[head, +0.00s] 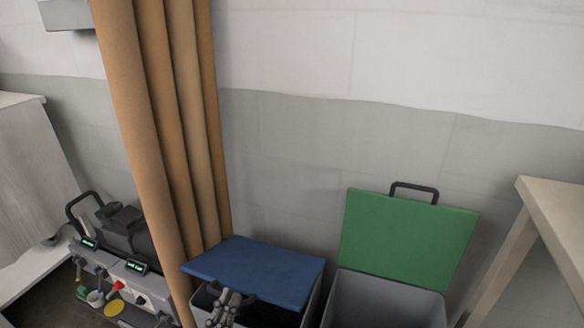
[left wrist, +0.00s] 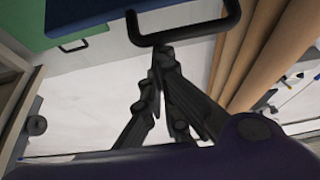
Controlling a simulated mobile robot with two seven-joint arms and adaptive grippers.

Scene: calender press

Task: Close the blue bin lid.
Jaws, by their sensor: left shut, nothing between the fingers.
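The blue bin lid (head: 262,270) is partly lowered over its grey bin (head: 312,302). Its front edge stands above the rim, and the dark inside shows below it. My left gripper (head: 230,296) is at the lid's front edge, shut and empty. In the left wrist view the blue lid (left wrist: 90,12) is at the top with its black handle (left wrist: 185,35). The left gripper's closed fingertips (left wrist: 160,55) are right by the handle's bar; I cannot tell whether they touch it. My right gripper is not in view.
A grey bin (head: 385,302) with its green lid (head: 405,238) standing open is to the right. Tall brown rolls (head: 165,130) stand close on the left, beside a grey machine (head: 125,250). A wooden table (head: 555,205) is at the far right.

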